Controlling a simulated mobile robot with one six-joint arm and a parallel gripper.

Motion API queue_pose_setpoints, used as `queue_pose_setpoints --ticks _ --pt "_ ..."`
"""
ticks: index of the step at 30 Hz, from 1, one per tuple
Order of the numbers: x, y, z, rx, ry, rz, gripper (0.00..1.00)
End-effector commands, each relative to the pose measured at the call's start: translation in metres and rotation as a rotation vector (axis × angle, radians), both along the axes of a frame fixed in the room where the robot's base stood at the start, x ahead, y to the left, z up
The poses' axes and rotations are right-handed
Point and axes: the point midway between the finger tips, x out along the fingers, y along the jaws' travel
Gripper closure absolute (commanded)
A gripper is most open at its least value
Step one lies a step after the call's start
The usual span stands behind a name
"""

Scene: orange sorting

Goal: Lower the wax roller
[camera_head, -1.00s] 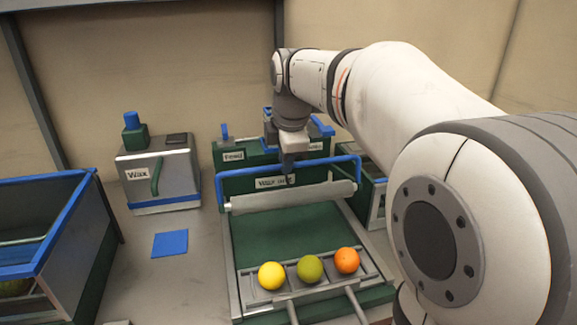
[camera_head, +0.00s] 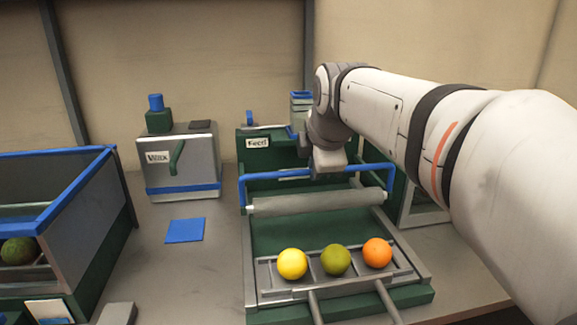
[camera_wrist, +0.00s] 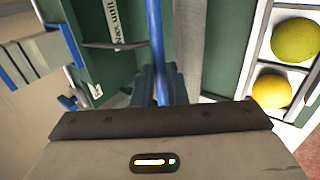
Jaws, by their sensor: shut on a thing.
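The wax roller (camera_head: 315,203) is a pale grey cylinder lying across the green bed of the wax unit, behind the fruit rack. Its blue handle bar (camera_head: 276,175) runs above and behind it. My gripper (camera_head: 327,174) is at the bar, right of its middle, pointing down. In the wrist view the fingers (camera_wrist: 157,84) are shut around the blue bar (camera_wrist: 155,38). The fingertips are mostly hidden in the head view. A yellow fruit (camera_head: 292,264), an olive-green fruit (camera_head: 336,260) and an orange one (camera_head: 377,253) sit in the grey rack (camera_head: 268,282), in front of the roller.
A grey Wax box (camera_head: 182,165) with a green handle stands at the left, with a blue square (camera_head: 185,230) before it. A blue-rimmed bin (camera_head: 60,205) holding a dark fruit is at far left. My arm fills the right. The table between bin and unit is mostly clear.

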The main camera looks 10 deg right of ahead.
Motion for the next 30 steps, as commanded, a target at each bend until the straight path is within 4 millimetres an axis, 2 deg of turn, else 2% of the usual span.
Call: queue_pose_setpoints --ticks 5,6,14,23,30 --pt "-0.002 0.003 -0.006 0.007 0.016 0.005 1.0" --pt "-0.002 0.003 -0.006 0.007 0.017 0.005 0.87" --pt "-0.001 0.001 -0.005 0.003 0.013 0.002 0.66" --pt "-0.003 0.0 0.001 0.002 0.009 0.0 0.66" --pt "-0.024 0.001 0.034 0.002 0.008 0.001 0.66"
